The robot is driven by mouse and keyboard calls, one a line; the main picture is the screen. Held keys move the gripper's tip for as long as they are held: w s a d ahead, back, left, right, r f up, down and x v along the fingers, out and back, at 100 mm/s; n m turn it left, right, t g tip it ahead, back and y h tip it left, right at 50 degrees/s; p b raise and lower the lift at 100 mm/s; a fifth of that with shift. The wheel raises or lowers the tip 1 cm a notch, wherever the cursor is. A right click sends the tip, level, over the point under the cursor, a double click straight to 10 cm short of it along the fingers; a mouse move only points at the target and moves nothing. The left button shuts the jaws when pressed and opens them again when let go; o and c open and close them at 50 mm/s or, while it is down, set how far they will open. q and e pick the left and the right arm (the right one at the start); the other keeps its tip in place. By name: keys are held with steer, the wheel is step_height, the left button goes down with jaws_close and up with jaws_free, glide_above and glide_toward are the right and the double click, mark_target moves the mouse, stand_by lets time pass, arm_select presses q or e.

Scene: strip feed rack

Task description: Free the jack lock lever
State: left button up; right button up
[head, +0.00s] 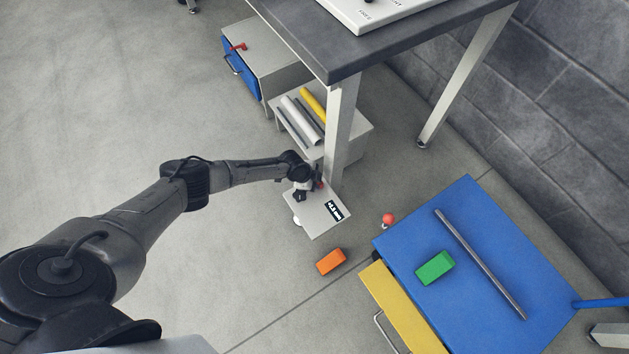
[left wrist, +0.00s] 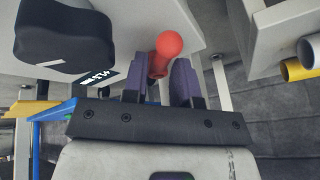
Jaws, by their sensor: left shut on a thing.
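A red ball-tipped lever (head: 320,185), which I take to be the jack lock lever, shows at the pale plate by the near table leg. In the left wrist view the red lever (left wrist: 167,48) stands between the two purple finger pads. My left gripper (head: 311,187) is shut on it; its fingers (left wrist: 160,82) fill the middle of the wrist view. The arm's end hides most of the lever in the head view. The pale plate (head: 313,220) carries a black label with white print, too small to read surely. My right gripper is not in view.
The dark table (head: 345,50) stands above, its leg (head: 341,125) close beside the gripper. A shelf (head: 355,140) holds rolls behind it. An orange block (head: 330,262) lies on the floor. A blue-topped cabinet (head: 480,235) bears a green block (head: 434,267) and a metal rod (head: 480,263).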

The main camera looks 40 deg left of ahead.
arm_select(q)
steer(key=shift+s+r+n+p, duration=0.2)
steer(key=shift+n+p, duration=0.1)
steer(key=shift+p, duration=0.15)
steer(key=shift+d+f+n+y+p, duration=0.15)
steer(key=shift+n+y+p, duration=0.15)
steer(key=shift+n+p, duration=0.1)
steer(key=shift+w, duration=0.1)
steer(key=o, duration=0.7)
steer(key=shift+f, duration=0.1)
steer(key=shift+r+p, duration=0.35)
steer(key=shift+r, duration=0.15)
steer(key=shift+s+p+v, duration=0.2)
steer(key=shift+p+v, duration=2.15)
steer(key=shift+v, duration=0.9)
steer(key=shift+s+p+v, duration=0.25)
steer(key=shift+p+v, duration=2.05)
steer(key=shift+v, duration=0.95)
